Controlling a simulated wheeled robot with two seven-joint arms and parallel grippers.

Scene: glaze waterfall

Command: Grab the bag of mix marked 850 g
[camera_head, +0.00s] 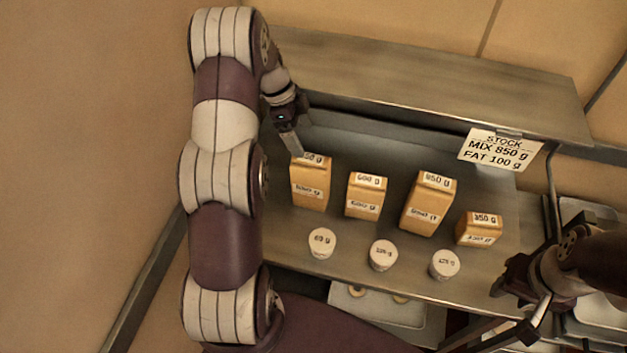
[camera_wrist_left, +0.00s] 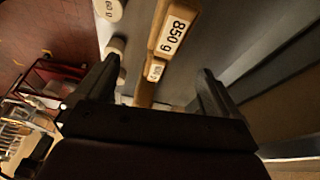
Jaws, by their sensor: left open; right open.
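A tan bag (camera_head: 311,186) stands at the left end of the row on the metal shelf. In the left wrist view the nearest bag (camera_wrist_left: 165,48) reads 850 g. My left gripper (camera_head: 293,146) is open at the top of the leftmost bag and partly covers its top label. My right gripper (camera_head: 522,297) is open and empty at lower right.
A 600 g bag (camera_head: 365,195) and a small 350 g bag (camera_head: 479,229) share the row. Three white tubs (camera_head: 383,255) stand in front. A stock card (camera_head: 500,149) reads MIX 850 g, FAT 100 g. An upper ledge (camera_head: 420,85) runs behind.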

